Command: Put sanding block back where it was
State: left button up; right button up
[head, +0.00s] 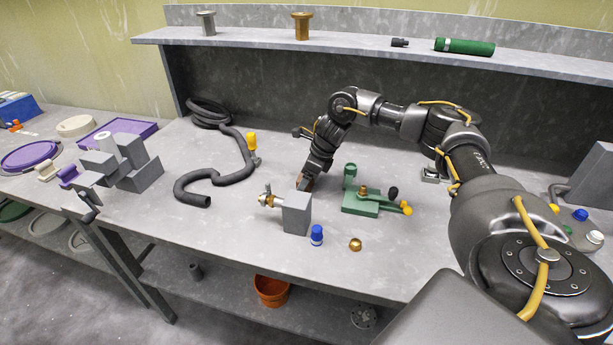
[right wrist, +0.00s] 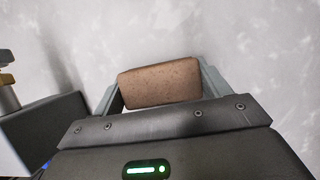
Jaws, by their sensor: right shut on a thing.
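The sanding block (right wrist: 160,82) is a brown, rough-looking block. In the right wrist view it sits between the two fingers of my right gripper (right wrist: 160,88), which is shut on it. In the head view my right gripper (head: 306,180) points down at the bench, behind the grey block with the brass fitting. My left gripper is not in view.
A grey block (head: 296,213) with a brass fitting stands just in front of my right gripper. A green fixture (head: 362,203) is to its right. A black hose (head: 235,178) lies left.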

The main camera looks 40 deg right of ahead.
jog(key=shift+f, duration=0.1)
jog(key=o, duration=0.7)
jog(key=shift+f, duration=0.1)
jog(key=shift+c, duration=0.2)
jog(key=o, duration=0.5)
jog(key=shift+c, duration=0.2)
jog(key=shift+r, duration=0.3)
jog(key=shift+s+d+r, duration=0.1)
jog(key=shift+d+r, duration=0.05)
jog(key=shift+r, duration=0.2)
jog(key=v, duration=1.1)
jog(key=shift+b, duration=0.35)
